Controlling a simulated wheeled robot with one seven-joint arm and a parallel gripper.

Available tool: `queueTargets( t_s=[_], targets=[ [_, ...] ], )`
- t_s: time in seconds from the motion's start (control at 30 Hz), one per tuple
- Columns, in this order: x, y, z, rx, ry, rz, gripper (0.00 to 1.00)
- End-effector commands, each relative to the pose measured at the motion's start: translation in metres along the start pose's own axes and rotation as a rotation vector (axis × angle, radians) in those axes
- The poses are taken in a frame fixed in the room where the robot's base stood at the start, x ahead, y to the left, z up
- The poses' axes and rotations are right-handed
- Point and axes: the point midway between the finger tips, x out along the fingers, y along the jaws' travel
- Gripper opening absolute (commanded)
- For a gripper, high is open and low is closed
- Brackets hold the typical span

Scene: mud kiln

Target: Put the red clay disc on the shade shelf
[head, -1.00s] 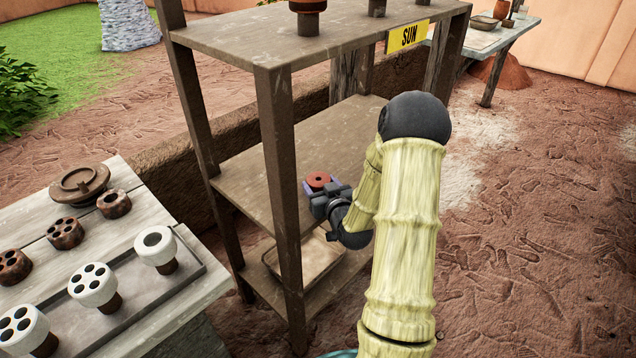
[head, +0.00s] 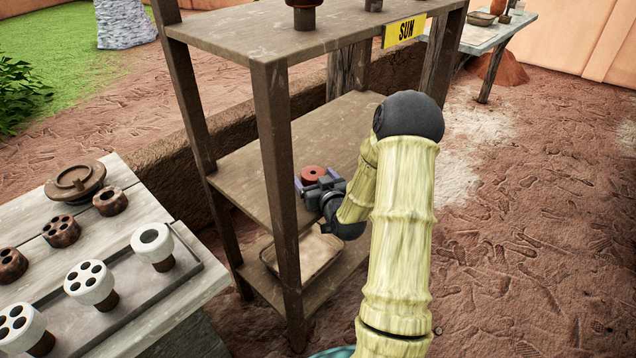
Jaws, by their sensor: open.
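The red clay disc (head: 313,173) is a small, round, reddish piece with a dark centre hole. It shows at the middle board (head: 262,168) of the wooden rack, which lies shaded under the top board. No shade label is visible. My gripper (head: 312,182) is at the open right side of this board, its bluish fingers open around the disc's near side. The gripper body partly hides the disc's underside, so I cannot tell exactly how it rests on the board.
The rack's top board (head: 250,38) carries a yellow SUN sign (head: 405,32) and dark clay pieces. A front post (head: 277,170) stands left of my gripper. A tray (head: 305,252) lies on the bottom board. A table (head: 35,215) at left holds several clay and white pieces.

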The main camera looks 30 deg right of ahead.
Motion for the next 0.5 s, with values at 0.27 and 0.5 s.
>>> queueTargets(
  t_s=[0.27, 0.5],
  targets=[
    [-0.024, 0.0, -0.002, 0.001, -0.002, 0.001, 0.83],
    [-0.069, 0.0, -0.002, 0.0, -0.002, 0.001, 0.83]
  ],
)
